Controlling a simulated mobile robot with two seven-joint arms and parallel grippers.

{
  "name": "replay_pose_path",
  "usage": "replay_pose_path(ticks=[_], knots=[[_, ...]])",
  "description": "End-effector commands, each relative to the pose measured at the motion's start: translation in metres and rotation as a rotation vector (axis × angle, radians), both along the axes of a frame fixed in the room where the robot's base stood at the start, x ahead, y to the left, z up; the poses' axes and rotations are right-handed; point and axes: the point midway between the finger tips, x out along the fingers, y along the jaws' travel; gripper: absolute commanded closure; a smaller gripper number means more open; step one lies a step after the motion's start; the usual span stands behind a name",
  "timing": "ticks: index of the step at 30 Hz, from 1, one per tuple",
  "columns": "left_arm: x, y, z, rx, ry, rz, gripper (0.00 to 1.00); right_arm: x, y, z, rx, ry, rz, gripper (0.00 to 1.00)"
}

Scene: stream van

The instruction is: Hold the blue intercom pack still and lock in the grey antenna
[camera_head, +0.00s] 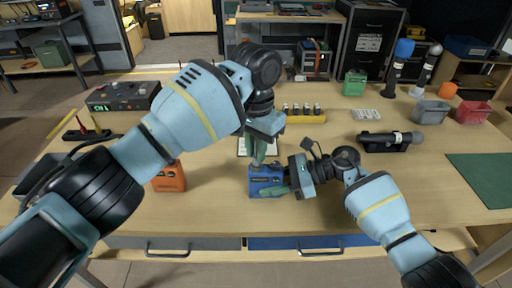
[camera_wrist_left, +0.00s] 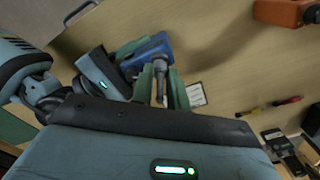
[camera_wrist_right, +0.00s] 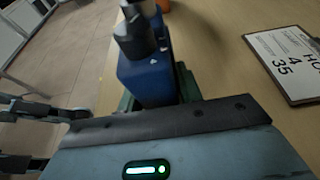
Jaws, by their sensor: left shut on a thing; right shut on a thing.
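The blue intercom pack (camera_head: 265,182) stands upright near the table's front middle. My right gripper (camera_head: 284,189) is shut on it from the right; the right wrist view shows the pack (camera_wrist_right: 150,84) between green fingers. The grey antenna (camera_head: 259,157) is above the pack's top, largely hidden by my left gripper (camera_head: 262,148). In the left wrist view the antenna (camera_wrist_left: 160,84) lies between the left gripper's green fingers, which are shut on it, and its lower end meets the pack (camera_wrist_left: 157,47). I cannot tell how deep it sits.
An orange pack (camera_head: 169,178) stands to the left, and a clipboard (camera_wrist_right: 286,62) lies behind. A yellow battery strip (camera_head: 305,118), green pack (camera_head: 355,83), microphone on a stand (camera_head: 388,141) and grey and red bins (camera_head: 431,113) (camera_head: 474,112) stand farther off. The front right is clear.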

Motion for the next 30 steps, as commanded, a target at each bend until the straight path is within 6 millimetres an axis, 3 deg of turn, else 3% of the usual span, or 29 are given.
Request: replay_pose_path(ticks=[11,19,27,28,30], knots=[[-0.0002,-0.0005,0.0003,0.0,0.0,0.067,1.0,-0.0001,-0.0001,-0.0002,0.0,0.0,0.0,0.94],[-0.0007,-0.0009,0.0,-0.001,0.002,0.286,1.0,-0.0001,-0.0001,-0.0002,0.0,0.0,0.0,0.94],[-0.0004,-0.0005,0.0003,0.0,0.0,0.326,1.0,-0.0001,-0.0001,-0.0002,0.0,0.0,0.0,0.94],[-0.0004,-0.0005,0.0003,0.0,0.0,0.326,0.82,-0.0001,-0.0001,-0.0002,0.0,0.0,0.0,0.94],[-0.0004,-0.0005,0.0003,0.0,0.0,0.325,0.72,-0.0001,-0.0001,-0.0002,0.0,0.0,0.0,0.94]])
